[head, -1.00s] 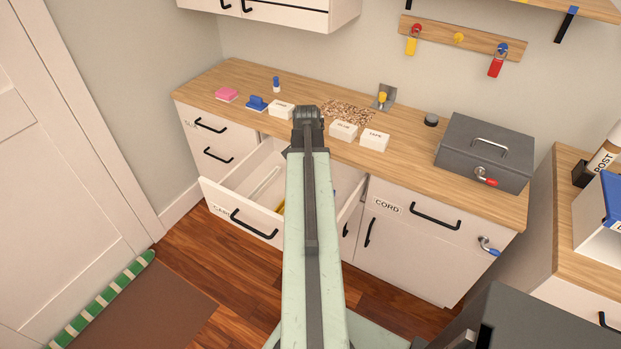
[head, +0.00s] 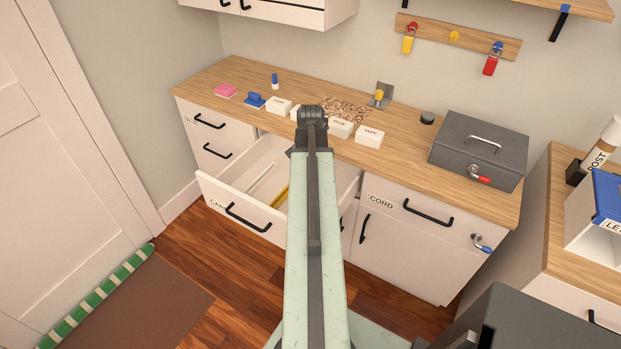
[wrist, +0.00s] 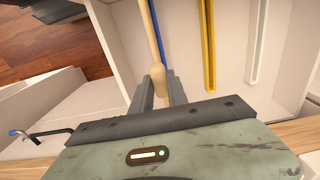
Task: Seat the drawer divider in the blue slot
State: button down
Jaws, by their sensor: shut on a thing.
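In the wrist view my gripper (wrist: 160,92) is shut on a tan wooden drawer divider (wrist: 157,72). The divider runs away from the fingers over the open drawer. The blue slot (wrist: 157,25) shows as a thin strip along the divider's right side, partly covered by it. I cannot tell whether the divider touches the slot or is above it. A yellow slot (wrist: 208,45) and a white slot (wrist: 257,40) lie farther right. In the head view the open drawer (head: 240,208) shows the white slot (head: 262,178) and yellow slot (head: 281,196); my arm hides the gripper, divider and blue slot.
The wooden counter (head: 400,150) above the drawer holds small white boxes (head: 370,137), a blue stamp-like item (head: 255,99), a pink pad (head: 226,90) and a grey cash box (head: 480,150). The CORD cabinet (head: 400,235) stands right of the drawer. Open floor lies in front.

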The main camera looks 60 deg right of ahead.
jog(key=shift+f+b, duration=1.65)
jog(key=shift+f, duration=0.35)
jog(key=shift+f, duration=0.1)
jog(key=shift+f+b, duration=0.35)
jog(key=shift+b, duration=0.1)
jog(key=shift+f+b, duration=1.45)
jog(key=c, duration=1.2)
grip_release()
